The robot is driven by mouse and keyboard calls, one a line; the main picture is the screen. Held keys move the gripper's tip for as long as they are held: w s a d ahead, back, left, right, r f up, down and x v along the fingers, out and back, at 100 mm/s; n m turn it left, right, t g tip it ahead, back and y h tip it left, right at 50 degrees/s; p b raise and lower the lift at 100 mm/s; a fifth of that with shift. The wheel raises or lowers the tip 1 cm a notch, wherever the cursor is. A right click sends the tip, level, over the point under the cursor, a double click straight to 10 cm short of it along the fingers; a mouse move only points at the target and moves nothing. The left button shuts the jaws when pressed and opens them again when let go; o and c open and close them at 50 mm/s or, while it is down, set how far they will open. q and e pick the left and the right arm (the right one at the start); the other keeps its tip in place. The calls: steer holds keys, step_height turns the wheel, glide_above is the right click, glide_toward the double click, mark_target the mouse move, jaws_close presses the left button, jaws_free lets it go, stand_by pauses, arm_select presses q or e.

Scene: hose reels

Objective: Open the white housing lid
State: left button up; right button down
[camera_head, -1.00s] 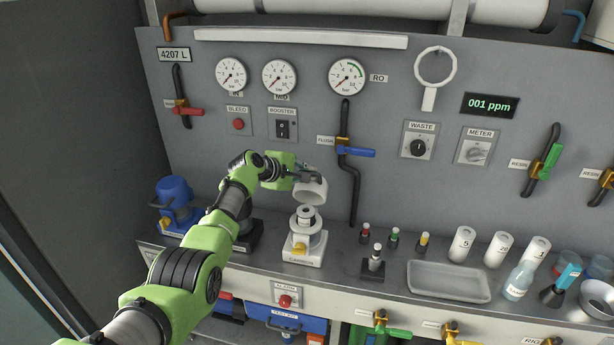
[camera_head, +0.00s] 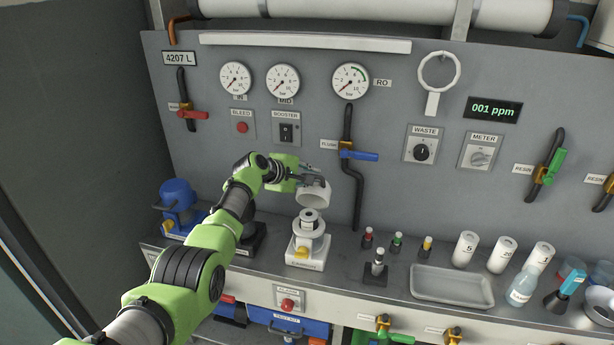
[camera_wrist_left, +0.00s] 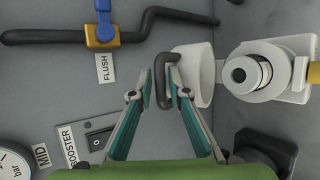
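The white housing lid (camera_head: 314,194) is raised and tilted above the white housing (camera_head: 309,240), clear of its top. The housing stands upright on the bench, with a round inner part showing at its open top. My left gripper (camera_head: 308,174) is at the lid's upper side. In the left wrist view the gripper (camera_wrist_left: 162,84) has its fingertips close on either side of the lid's dark hooked handle (camera_wrist_left: 163,92), seemingly clasping it. The lid (camera_wrist_left: 198,76) and the open housing (camera_wrist_left: 256,76) lie to the right there. My right gripper is not in view.
A blue-capped unit (camera_head: 177,203) stands left on the bench. Small colour-capped bottles (camera_head: 396,243), a grey tray (camera_head: 452,286) and white cups (camera_head: 466,248) stand to the right. A blue-handled valve (camera_head: 358,156) sticks out of the panel near the lid.

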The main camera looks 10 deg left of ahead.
arm_select(q)
steer(key=shift+s, duration=0.1)
steer(key=v, duration=1.2)
steer(key=s+a+f+m+g+y, duration=0.1)
steer(key=s+f, duration=0.3)
steer(key=f, duration=0.9)
steer(key=s+f+m+g+y+b, duration=0.15)
steer(key=s+f, duration=0.35)
steer(key=f, duration=0.7)
steer(key=s+a+f+m+g+y, duration=0.15)
steer(key=s+f, duration=0.25)
steer(key=f, duration=0.9)
steer(key=s+f+m+g+y, duration=0.15)
steer(key=s+f+m, duration=0.35)
steer(key=s+f, duration=1.3)
steer(key=s+f+m+g, duration=0.1)
steer(key=s+f+m, duration=0.2)
steer(key=s, duration=0.9)
steer(key=s+f+m+g+b, duration=0.1)
steer(key=s+f+m, duration=0.2)
steer(key=s, duration=1)
steer(key=s+f+m+g, duration=0.2)
steer(key=s+f, duration=0.5)
steer(key=s, duration=0.6)
steer(key=shift+d+m, duration=0.35)
steer(key=shift+m, duration=0.05)
